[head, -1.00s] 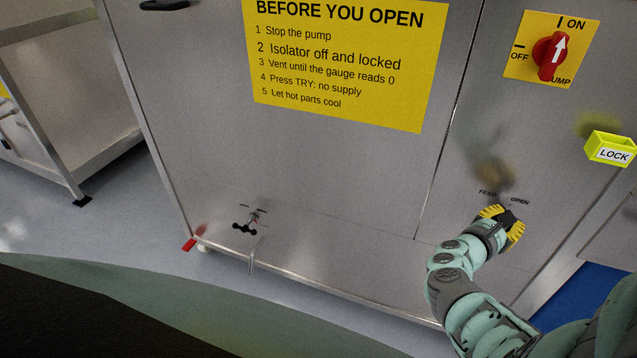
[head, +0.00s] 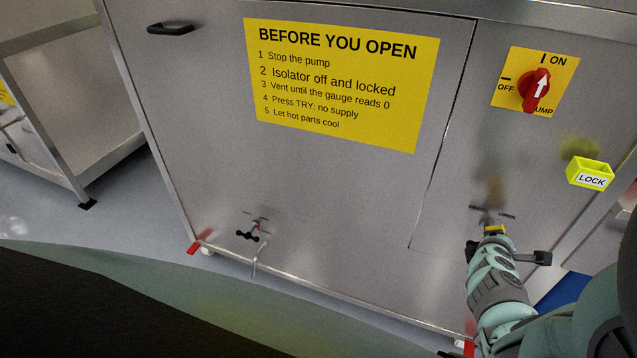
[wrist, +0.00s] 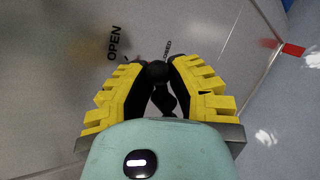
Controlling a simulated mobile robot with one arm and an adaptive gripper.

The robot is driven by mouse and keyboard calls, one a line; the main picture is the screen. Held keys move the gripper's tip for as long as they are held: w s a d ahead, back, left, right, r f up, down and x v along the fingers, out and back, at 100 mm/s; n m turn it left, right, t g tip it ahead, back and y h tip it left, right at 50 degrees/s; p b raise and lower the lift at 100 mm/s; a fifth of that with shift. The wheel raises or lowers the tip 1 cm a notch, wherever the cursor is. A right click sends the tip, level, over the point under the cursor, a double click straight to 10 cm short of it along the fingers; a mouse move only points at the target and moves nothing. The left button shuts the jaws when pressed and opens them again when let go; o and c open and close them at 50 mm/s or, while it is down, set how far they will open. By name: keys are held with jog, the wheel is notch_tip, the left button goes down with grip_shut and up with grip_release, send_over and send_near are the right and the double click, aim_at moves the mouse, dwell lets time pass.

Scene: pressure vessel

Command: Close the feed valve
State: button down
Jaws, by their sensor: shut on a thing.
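The feed valve's black handle (wrist: 157,72) shows in the wrist view between my fingertips, with a black part running back toward my palm. My gripper (wrist: 156,76) is shut on the handle, one yellow-padded finger on each side. The word OPEN is printed left of the handle, and a smaller, partly hidden word is above it. In the head view my gripper (head: 494,230) is at the lower right of the cabinet, just below the FEED and OPEN lettering. My arm and fingers hide most of the valve there, so its exact angle cannot be told.
Above are a red pump switch (head: 536,88) pointing to ON and a yellow LOCK box (head: 590,173). Another black-handled valve (head: 247,235) with a bent pipe is low on the left panel. A yellow notice (head: 340,85) is on that panel. Open floor lies left.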

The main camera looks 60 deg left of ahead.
jog(key=shift+w+d+f+m+g+y+p, duration=0.1)
jog(key=shift+w+d+m+g+y+p, duration=0.05)
jog(key=shift+m+g+y+p, duration=0.6)
jog(key=shift+f+m+g+y+p, duration=0.55)
jog(key=shift+m+y+p, duration=0.1)
jog(key=shift+m+p, duration=0.25)
jog(key=shift+f, duration=0.1)
jog(key=c, duration=1)
grip_release()
jog(key=shift+d, duration=0.1)
